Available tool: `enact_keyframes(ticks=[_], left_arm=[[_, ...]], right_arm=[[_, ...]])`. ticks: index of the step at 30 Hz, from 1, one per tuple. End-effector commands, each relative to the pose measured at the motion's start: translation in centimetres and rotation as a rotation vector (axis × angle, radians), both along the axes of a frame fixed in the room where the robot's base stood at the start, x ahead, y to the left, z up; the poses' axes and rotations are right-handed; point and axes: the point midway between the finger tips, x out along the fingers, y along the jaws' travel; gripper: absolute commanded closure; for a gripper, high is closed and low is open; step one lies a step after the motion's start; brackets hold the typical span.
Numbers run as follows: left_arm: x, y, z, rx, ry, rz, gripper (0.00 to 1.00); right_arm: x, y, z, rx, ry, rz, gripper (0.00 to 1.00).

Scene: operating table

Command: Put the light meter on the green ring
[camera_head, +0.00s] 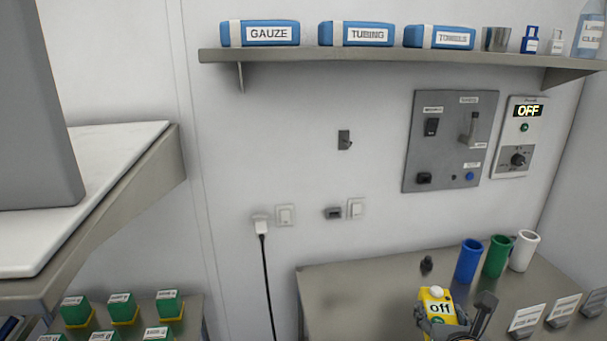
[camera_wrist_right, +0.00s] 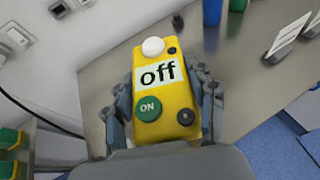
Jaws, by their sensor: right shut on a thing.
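The light meter (camera_wrist_right: 165,106) is a yellow box with a white dome on top, an "off" display, a green ON button and dark knobs. It also shows at the bottom of the head view (camera_head: 437,297). My right gripper (camera_wrist_right: 163,95) is shut on it, with a finger on each side, and holds it with its display toward the wrist camera. In the head view the right gripper (camera_head: 452,322) is partly cut off by the lower edge. No green ring is visible in either view. My left gripper is not in view.
Blue (camera_head: 468,261), green (camera_head: 496,256) and white (camera_head: 524,250) cups stand on the metal table (camera_head: 350,285) at right, with a small dark object (camera_head: 427,263) left of them. White label cards (camera_head: 527,318) stand at front right. Green boxes (camera_head: 122,307) sit lower left.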

Motion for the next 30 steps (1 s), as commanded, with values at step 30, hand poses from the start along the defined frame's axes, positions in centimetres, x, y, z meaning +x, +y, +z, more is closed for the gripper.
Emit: enact_keyframes(ticks=[30], left_arm=[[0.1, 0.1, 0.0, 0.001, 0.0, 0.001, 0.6]], right_arm=[[-3.6, 11.0, -1.2, -0.001, 0.001, 0.286, 0.89]])
